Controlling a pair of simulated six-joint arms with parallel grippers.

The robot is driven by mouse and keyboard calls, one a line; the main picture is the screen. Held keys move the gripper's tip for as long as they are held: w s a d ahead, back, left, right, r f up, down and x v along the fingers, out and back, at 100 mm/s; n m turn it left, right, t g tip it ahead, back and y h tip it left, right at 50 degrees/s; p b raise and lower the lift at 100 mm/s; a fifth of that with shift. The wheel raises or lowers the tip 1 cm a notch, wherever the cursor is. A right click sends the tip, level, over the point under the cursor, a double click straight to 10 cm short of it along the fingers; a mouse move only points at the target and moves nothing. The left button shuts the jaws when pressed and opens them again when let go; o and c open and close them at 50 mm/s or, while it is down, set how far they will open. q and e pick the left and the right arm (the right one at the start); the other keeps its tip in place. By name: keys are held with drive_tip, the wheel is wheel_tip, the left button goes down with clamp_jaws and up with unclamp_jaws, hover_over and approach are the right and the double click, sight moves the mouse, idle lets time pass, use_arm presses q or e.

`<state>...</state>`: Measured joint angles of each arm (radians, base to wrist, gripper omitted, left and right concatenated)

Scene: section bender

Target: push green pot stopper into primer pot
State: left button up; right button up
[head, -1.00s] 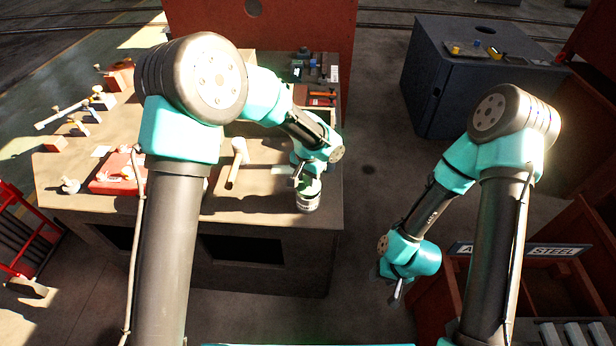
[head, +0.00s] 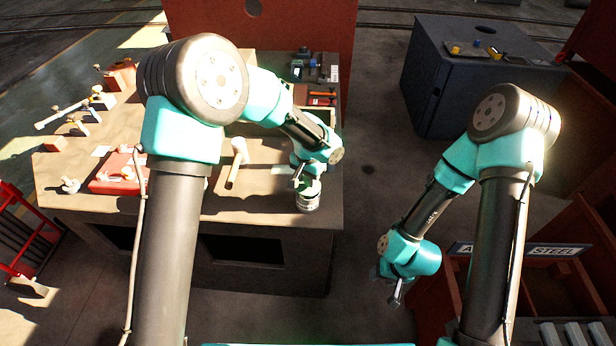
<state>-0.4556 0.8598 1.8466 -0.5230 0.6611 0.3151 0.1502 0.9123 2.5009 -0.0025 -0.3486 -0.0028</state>
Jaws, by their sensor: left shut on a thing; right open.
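The primer pot (head: 307,204) is a small pale can near the front right corner of the workbench. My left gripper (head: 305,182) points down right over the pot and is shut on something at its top. A greenish band shows there, but the green stopper cannot be told apart from my teal gripper parts. Whether the stopper sits in the pot's mouth is hidden. My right gripper (head: 397,292) is open and empty, hanging over the floor to the right of the bench.
The workbench (head: 260,207) carries a white-headed mallet (head: 236,165), a red case (head: 118,172) and several clamps at the left. Small trays and tools lie behind my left wrist. A dark cabinet (head: 470,90) stands back right. A steel rack (head: 520,250) is near my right arm.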

use_arm(q)
drive_tip(key=shift+f, duration=0.95)
drive_tip(key=o, duration=1)
drive_tip(key=shift+o, duration=0.2)
drive_tip(key=shift+r, duration=0.1)
wheel_tip(320, 180, up, 17)
drive_tip(key=shift+r, duration=0.15)
idle(0.5)
